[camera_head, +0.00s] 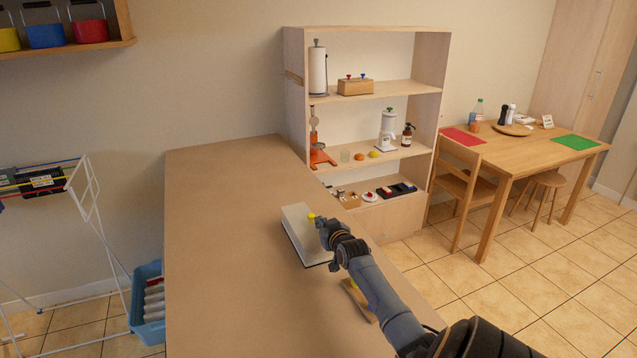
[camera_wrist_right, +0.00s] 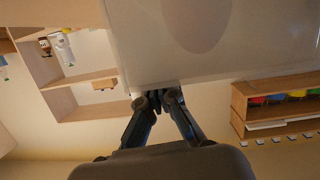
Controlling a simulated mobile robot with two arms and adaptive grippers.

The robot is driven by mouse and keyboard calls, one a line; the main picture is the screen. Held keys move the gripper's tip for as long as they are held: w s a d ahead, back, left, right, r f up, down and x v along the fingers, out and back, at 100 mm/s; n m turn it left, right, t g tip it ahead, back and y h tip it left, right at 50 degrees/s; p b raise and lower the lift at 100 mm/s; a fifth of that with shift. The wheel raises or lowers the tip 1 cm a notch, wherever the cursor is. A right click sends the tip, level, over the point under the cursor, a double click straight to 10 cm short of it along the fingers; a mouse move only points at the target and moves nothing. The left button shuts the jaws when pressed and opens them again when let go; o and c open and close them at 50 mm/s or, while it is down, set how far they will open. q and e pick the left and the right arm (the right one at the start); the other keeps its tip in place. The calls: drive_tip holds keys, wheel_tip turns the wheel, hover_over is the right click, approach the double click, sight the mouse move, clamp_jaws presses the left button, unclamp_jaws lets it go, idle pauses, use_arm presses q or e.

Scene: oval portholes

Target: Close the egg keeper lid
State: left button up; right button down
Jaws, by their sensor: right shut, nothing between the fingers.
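The egg keeper (camera_head: 300,222) is a flat, pale box with a dark lower edge, lying near the right side of the long counter. A pale, slightly see-through panel of it (camera_wrist_right: 225,65) fills the top of the right wrist view. I cannot tell how far its lid is open. My right gripper (camera_head: 322,223) is shut and empty at the box's right side. In the wrist view its fingertips (camera_wrist_right: 160,95) meet at the panel's edge; whether they touch it is unclear. My right forearm hides part of the box's surroundings. My left gripper is not in view.
A wooden item (camera_head: 357,300) lies on the counter (camera_head: 230,250), partly behind my forearm. The counter's left and far parts are clear. A shelf unit (camera_head: 365,180) stands beyond its right edge.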

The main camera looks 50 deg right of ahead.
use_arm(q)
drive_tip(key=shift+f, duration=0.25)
use_arm(e)
drive_tip(key=shift+s+d+f, duration=0.15)
drive_tip(key=shift+d+f, duration=0.05)
drive_tip(key=shift+f, duration=0.1)
drive_tip(key=shift+r, duration=0.55)
drive_tip(key=r+p, duration=0.3)
drive_tip(key=shift+w, duration=0.2)
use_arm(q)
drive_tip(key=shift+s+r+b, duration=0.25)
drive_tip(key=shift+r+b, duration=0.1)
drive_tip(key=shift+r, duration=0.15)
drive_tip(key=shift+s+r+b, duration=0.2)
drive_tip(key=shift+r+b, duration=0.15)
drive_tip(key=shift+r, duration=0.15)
use_arm(e)
drive_tip(key=v, duration=1)
drive_tip(key=shift+s, duration=0.3)
drive_tip(key=shift+d+f, duration=0.1)
drive_tip(key=shift+f, duration=0.05)
